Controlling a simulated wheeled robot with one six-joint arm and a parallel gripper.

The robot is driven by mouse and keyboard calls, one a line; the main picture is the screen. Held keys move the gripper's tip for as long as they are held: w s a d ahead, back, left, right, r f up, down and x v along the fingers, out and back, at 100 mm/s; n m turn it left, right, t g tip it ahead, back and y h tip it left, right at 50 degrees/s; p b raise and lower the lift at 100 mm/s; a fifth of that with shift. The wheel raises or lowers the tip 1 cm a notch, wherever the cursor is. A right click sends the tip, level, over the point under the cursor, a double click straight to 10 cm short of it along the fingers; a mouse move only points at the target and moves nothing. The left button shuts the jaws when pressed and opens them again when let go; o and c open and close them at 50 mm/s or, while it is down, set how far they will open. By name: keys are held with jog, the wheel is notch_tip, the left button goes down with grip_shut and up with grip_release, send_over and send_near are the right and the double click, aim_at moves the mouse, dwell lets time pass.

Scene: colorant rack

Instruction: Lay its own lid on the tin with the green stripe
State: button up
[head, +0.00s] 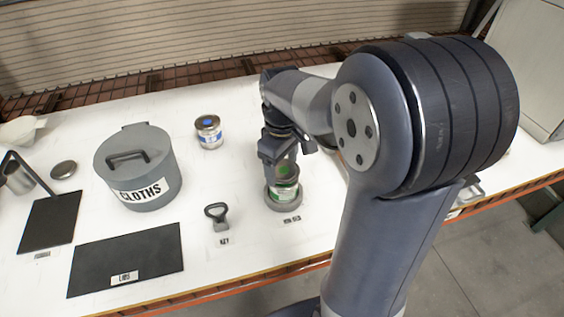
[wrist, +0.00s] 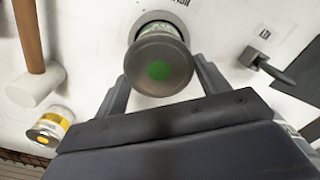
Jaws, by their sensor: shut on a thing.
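The tin with the green stripe (head: 284,193) stands upright in a round grey holder (head: 271,203) on the white bench; a part of the tin shows behind the lid in the wrist view (wrist: 157,29). Its lid, a grey disc with a green dot (wrist: 160,68), is between my gripper's fingers (wrist: 162,78), and they are shut on it. In the head view my gripper (head: 283,168) is right above the tin, with the lid at its top. I cannot tell whether the lid touches the rim.
A blue-striped tin (head: 208,132) stands behind, left of the arm. A grey cloths bin (head: 135,180), a key-like opener (head: 216,214) and a black lids mat (head: 125,262) are to the left. The wrist view shows a mallet (wrist: 35,85) and a yellow-striped tin (wrist: 49,126).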

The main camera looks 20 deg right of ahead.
jog(key=shift+f+b, duration=0.45)
jog(key=shift+f, duration=0.25)
dwell(0.4)
jog(key=o, duration=1)
jog(key=shift+r, duration=0.15)
notch_tip(320, 180, up, 11)
jog(key=shift+f, duration=0.2)
